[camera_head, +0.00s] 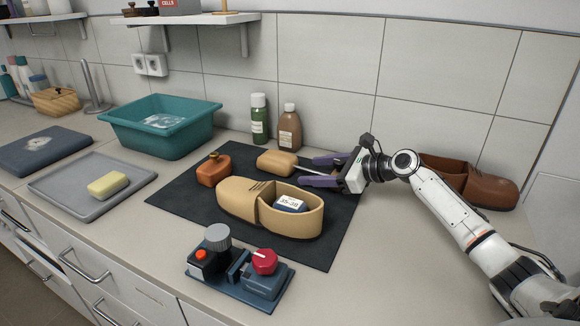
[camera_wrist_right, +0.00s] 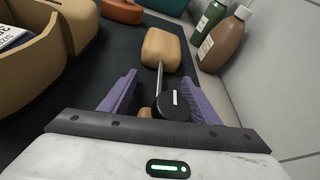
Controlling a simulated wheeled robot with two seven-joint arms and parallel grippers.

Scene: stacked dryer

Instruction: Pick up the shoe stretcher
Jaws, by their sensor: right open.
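The shoe stretcher (camera_head: 277,163) lies on the dark mat, a tan wooden toe block with a thin metal rod toward my right gripper. In the right wrist view the stretcher (camera_wrist_right: 161,49) shows its block ahead, and its rod and round black knob lie between the fingers. My right gripper (camera_head: 312,170) is open, with purple fingers on either side of the rod end. In the right wrist view the fingers (camera_wrist_right: 158,82) stand apart; I see no clear contact with the stretcher. My left gripper is not in view.
A tan shoe (camera_head: 238,199) with a size label inside sits in front. Green (camera_head: 259,120) and brown (camera_head: 289,130) bottles stand behind, near the tiled wall. A brown shoe (camera_head: 490,187) is behind my right arm. A control box (camera_head: 240,272) sits in front.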

